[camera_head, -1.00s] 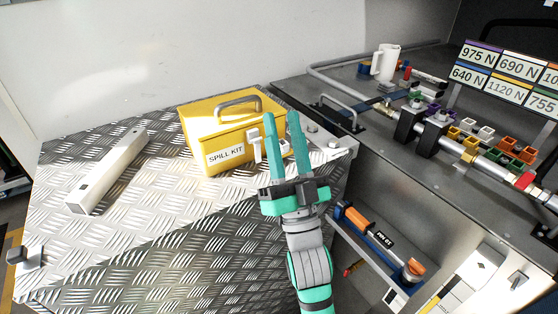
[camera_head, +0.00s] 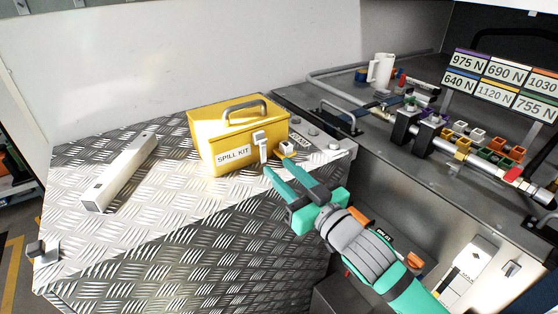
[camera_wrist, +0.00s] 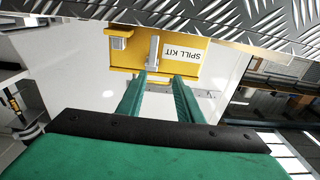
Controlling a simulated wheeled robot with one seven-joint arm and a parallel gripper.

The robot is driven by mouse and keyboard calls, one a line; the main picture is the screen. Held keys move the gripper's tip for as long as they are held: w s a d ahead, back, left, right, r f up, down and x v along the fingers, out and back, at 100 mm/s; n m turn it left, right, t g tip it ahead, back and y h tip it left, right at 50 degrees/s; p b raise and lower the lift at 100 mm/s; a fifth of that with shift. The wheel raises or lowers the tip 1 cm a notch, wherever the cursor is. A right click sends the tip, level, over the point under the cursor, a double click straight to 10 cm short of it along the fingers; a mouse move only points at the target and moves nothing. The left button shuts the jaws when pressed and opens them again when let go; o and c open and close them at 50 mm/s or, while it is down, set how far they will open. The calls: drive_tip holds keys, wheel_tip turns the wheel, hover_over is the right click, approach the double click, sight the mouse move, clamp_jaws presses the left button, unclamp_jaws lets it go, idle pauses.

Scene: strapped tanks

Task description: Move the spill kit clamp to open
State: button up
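The yellow spill kit box (camera_head: 236,141) stands upright on the diamond-plate top, with a grey handle on its lid and a white "SPILL KIT" label on its front. Its clamp (camera_head: 261,147), a pale upright lever, sits on the front face right of the label. The clamp also shows in the wrist view (camera_wrist: 153,52), where the box (camera_wrist: 190,62) appears upside down. My gripper (camera_head: 277,165) has its two green fingers apart and empty. The fingertips are just in front of and below the clamp; I cannot tell whether they touch it.
A long white bar (camera_head: 120,172) lies on the diamond plate (camera_head: 180,200) left of the box. A pale block (camera_head: 287,147) sits at the box's right front corner. Right of the plate, a grey counter carries pipes, coloured fittings and a white mug (camera_head: 381,69). A white wall stands behind.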

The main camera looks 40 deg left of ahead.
sight(263, 153)
drive_tip(key=shift+h, duration=0.5)
drive_tip(key=shift+w+d+f+x, duration=0.1)
drive_tip(key=shift+w+f+x, duration=0.15)
drive_tip(key=shift+x, duration=1.35)
drive_tip(key=shift+w+d+f+x, duration=0.15)
drive_tip(key=shift+f+x, duration=0.1)
drive_tip(key=shift+x, duration=1.35)
drive_tip(key=shift+w+f+x, duration=0.25)
drive_tip(key=shift+x, duration=1.35)
